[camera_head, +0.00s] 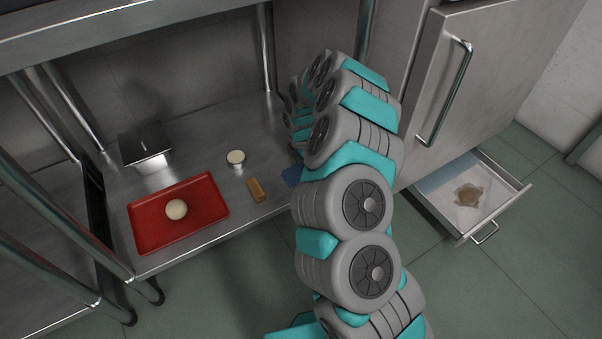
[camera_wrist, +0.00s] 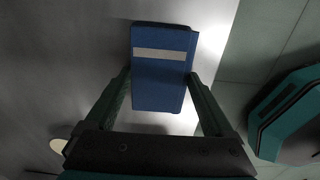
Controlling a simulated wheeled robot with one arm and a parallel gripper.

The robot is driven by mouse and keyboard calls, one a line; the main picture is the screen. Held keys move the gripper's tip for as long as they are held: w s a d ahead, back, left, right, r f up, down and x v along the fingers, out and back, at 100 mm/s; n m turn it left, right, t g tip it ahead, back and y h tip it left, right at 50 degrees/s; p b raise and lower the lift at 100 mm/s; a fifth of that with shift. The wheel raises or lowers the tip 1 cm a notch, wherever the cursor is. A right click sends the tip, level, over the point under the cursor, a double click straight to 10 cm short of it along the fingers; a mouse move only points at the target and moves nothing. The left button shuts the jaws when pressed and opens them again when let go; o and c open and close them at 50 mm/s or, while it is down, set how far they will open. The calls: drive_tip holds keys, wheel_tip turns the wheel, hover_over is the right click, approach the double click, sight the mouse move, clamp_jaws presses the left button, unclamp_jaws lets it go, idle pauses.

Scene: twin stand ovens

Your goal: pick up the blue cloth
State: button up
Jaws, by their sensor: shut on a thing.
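The blue cloth (camera_wrist: 160,85) is a folded blue rectangle with a pale stripe across it. In the wrist view it lies between the two fingers of my gripper (camera_wrist: 160,88), which are shut on its sides. In the head view only a small part of the blue cloth (camera_head: 292,176) shows at the front edge of the steel shelf, left of my arm. My arm hides the rest of it and my gripper there. I cannot tell whether the cloth is clear of the shelf surface.
On the steel shelf (camera_head: 215,128) are a red tray (camera_head: 146,232) with a round pale bun (camera_head: 176,209), a brown block (camera_head: 256,189), a small white-topped round container (camera_head: 236,157) and a metal box (camera_head: 145,146). An open drawer (camera_head: 466,234) stands at right, below a steel door (camera_head: 480,65).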

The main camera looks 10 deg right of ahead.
sight(301, 170)
drive_tip(key=shift+r, duration=0.15)
drive_tip(key=shift+r, duration=0.6)
wheel_tip(301, 170, up, 2)
drive_tip(key=shift+w+r, duration=0.1)
drive_tip(key=shift+r, duration=0.1)
drive_tip(key=s+r, duration=0.1)
drive_tip(key=s, duration=1.5)
drive_tip(key=shift+s+a+r, duration=0.1)
